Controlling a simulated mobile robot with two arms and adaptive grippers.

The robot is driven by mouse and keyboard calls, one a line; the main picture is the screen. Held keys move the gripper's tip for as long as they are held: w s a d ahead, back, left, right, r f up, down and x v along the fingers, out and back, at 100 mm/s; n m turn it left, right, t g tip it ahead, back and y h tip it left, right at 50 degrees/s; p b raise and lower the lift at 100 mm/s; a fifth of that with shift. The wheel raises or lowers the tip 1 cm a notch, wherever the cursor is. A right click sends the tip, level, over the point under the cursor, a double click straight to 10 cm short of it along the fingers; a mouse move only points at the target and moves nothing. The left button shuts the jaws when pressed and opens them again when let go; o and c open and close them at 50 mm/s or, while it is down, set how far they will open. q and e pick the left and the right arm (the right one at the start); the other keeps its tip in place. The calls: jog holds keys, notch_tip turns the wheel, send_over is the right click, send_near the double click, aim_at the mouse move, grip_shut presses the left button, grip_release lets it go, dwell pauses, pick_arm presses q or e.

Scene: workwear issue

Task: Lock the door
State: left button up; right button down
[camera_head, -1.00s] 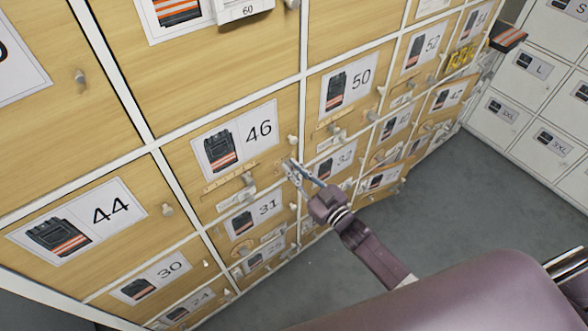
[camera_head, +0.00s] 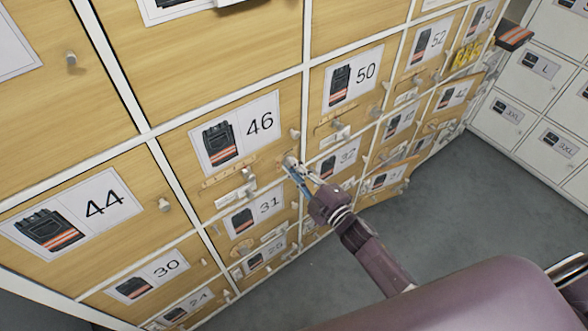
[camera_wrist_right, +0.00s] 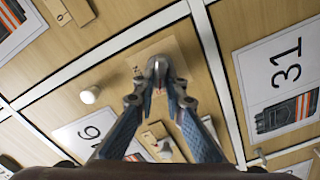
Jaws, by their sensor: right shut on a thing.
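The wooden door labelled 46 (camera_head: 190,165) is flush in the locker wall in the head view. Near its lower right corner is a small wooden lock plate (camera_head: 279,167), with a small metal lock knob; the plate also shows in the wrist view (camera_wrist_right: 178,52). My right gripper (camera_head: 290,166) is at this plate. In the wrist view its fingertips (camera_wrist_right: 159,90) are shut on the metal lock knob (camera_wrist_right: 158,66). The fingers partly hide the knob, and I cannot tell its exact turn. My left gripper is not in view.
Doors 44 (camera_head: 30,190), 50 (camera_head: 330,110) and 31 (camera_head: 228,235) surround door 46, with small knobs and latches sticking out. White lockers (camera_head: 540,95) stand at the right. The grey floor (camera_head: 440,210) is clear.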

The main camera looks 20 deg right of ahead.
jog(key=n, duration=0.2)
jog(key=n+b, duration=0.2)
jog(key=n, duration=0.1)
jog(key=shift+f+n, duration=0.3)
jog(key=shift+b, duration=0.3)
jog(key=shift+a, duration=0.1)
jog(key=c, duration=2)
grip_release()
jog(key=v, duration=1.2)
jog(key=shift+r, duration=0.1)
